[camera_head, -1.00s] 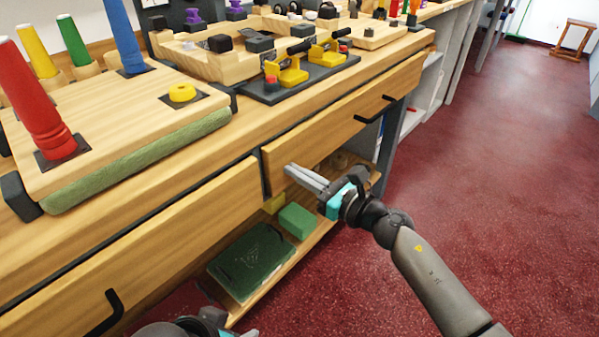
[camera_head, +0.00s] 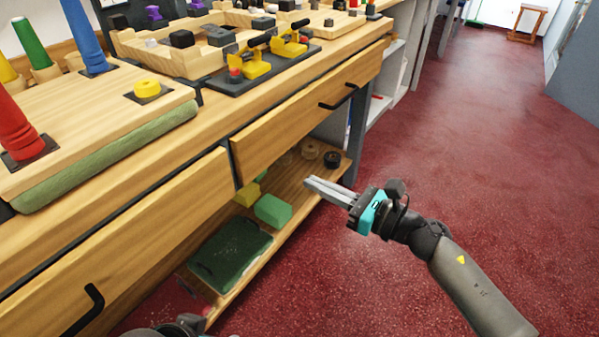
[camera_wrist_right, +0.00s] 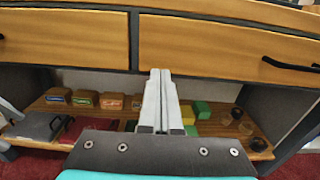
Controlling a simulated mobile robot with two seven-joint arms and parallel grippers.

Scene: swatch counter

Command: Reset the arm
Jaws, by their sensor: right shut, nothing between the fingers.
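My right gripper (camera_head: 328,190) is shut and empty, held in front of the counter's open lower shelf, over the red floor side. In the right wrist view its two grey fingers (camera_wrist_right: 160,100) lie together, pointing at the gap below the drawers. My left arm shows only as a small part at the bottom edge of the head view; whether its jaws are open or shut cannot be told.
The wooden drawers (camera_head: 290,125) with black handles are beside my right gripper. The lower shelf (camera_head: 300,190) bears a green tray (camera_head: 230,252), a green block (camera_head: 272,209) and a yellow block (camera_head: 247,195). Red floor (camera_head: 450,150) is clear at right.

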